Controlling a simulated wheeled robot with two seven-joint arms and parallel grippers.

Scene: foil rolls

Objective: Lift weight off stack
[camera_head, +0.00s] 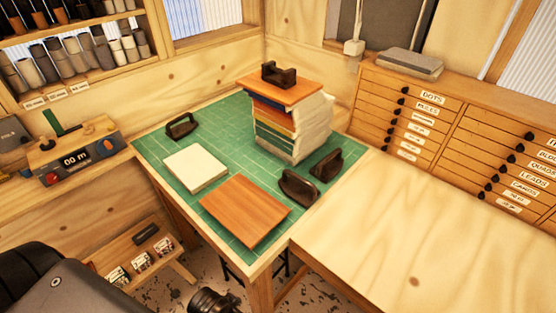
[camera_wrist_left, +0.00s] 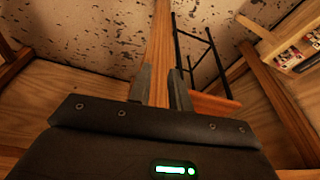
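A dark weight with a raised block at each end (camera_head: 278,74) sits on a wooden board (camera_head: 298,91) that tops the stack. The stack of coloured and pale sheets (camera_head: 290,130) stands upright at the back of the green mat (camera_head: 150,148), with somewhat uneven edges. My left gripper (camera_wrist_left: 160,72) shows in the left wrist view, its two fingers apart with nothing between them. It is low, with a table leg and the floor beyond it, away from the stack. Its fingertips cannot be made out in the head view. My right gripper is not in view.
The mat also holds a dark handled tool (camera_head: 182,126), a pale block (camera_head: 196,168), a loose wooden board (camera_head: 245,210) and two dark handled pieces (camera_head: 299,188) (camera_head: 327,165). A drawer cabinet (camera_head: 420,115) stands at right. The wooden worktop (camera_head: 410,240) is clear.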

